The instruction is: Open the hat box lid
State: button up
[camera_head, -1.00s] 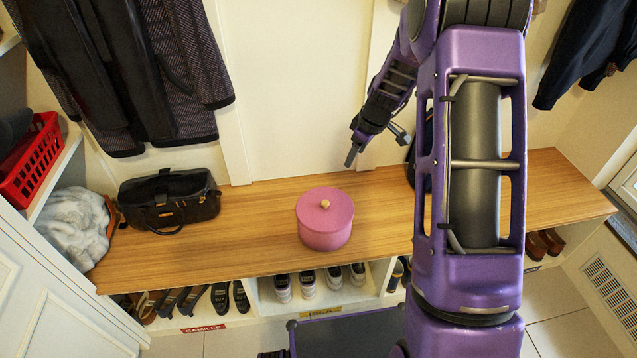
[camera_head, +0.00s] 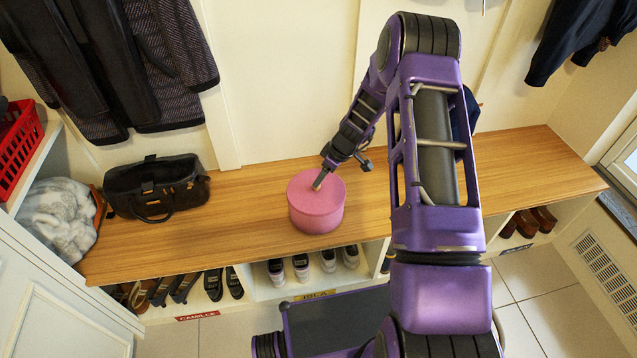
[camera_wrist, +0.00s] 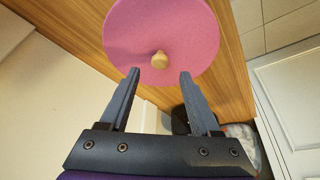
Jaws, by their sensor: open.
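The pink round hat box (camera_head: 316,215) stands upright on the wooden bench, with its lid (camera_head: 325,180) on. The lid also shows in the wrist view (camera_wrist: 190,30), with a small light wooden knob (camera_wrist: 160,60) at its middle. My gripper (camera_wrist: 160,77) is open and empty. In the wrist view its two fingertips point toward the knob, which shows just beyond them and between their lines. In the head view my gripper (camera_head: 319,184) appears over the lid and hides the knob. I cannot tell the exact height of the fingertips above the lid.
A black handbag (camera_head: 155,188) sits on the bench (camera_head: 250,200) to the left, beside a grey furry item (camera_head: 58,218). Coats (camera_head: 110,70) hang above. Several shoes (camera_head: 300,265) stand in the cubbies below. Bench around the box is clear.

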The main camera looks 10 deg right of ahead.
jog(key=shift+x, duration=2.2)
jog(key=shift+r, duration=0.1)
jog(key=shift+c, duration=0.3)
grip_shut()
